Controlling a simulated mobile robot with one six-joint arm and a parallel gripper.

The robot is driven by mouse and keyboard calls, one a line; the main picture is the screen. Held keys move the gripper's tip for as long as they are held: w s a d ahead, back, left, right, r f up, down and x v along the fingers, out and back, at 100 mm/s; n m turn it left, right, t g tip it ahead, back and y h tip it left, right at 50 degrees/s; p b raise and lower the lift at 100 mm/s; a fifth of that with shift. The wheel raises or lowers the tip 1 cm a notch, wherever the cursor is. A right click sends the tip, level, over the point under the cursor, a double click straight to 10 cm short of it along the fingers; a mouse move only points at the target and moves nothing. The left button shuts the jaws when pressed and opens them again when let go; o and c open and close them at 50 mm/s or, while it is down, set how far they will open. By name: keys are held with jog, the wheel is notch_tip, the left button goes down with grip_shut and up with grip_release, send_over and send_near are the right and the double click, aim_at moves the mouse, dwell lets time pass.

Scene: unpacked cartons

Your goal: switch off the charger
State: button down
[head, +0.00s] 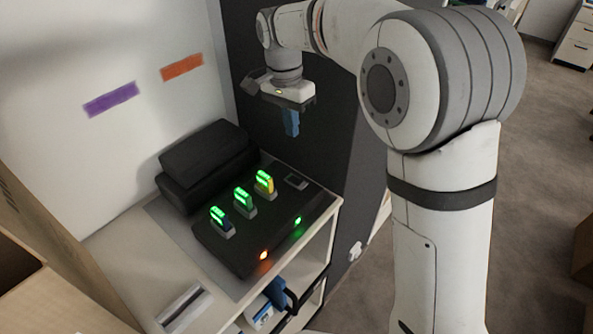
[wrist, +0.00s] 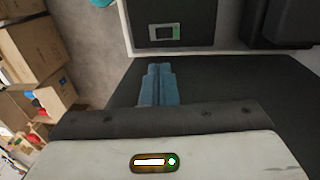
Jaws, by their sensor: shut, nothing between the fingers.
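The charger (head: 225,248) is a black box on a pale cabinet top in the head view. Three upright devices sit in its slots, each with a green-lit top. A switch (head: 296,182) with a grey frame lies on its top at the far right end. An orange light (head: 263,255) and a green light (head: 298,220) glow on the charger's front. My gripper (head: 291,132) is shut and empty, its blue fingers pointing down, above and apart from the switch end.
Black cases (head: 208,160) are stacked behind the charger. Purple (head: 110,99) and orange (head: 182,67) strips mark the white wall. A dark panel (head: 348,150) stands behind my gripper. A blue-handled object (head: 278,294) is on the shelf below. Open cartons (wrist: 40,100) stand on the floor.

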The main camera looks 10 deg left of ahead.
aim_at(298, 180)
jog(key=f, duration=0.4)
jog(key=d+f+p, duration=0.1)
jog(key=f, duration=0.4)
jog(key=f+p, duration=0.1)
jog(key=f, duration=0.4)
jog(key=shift+s+d, duration=0.3)
jog(key=shift+s, duration=0.1)
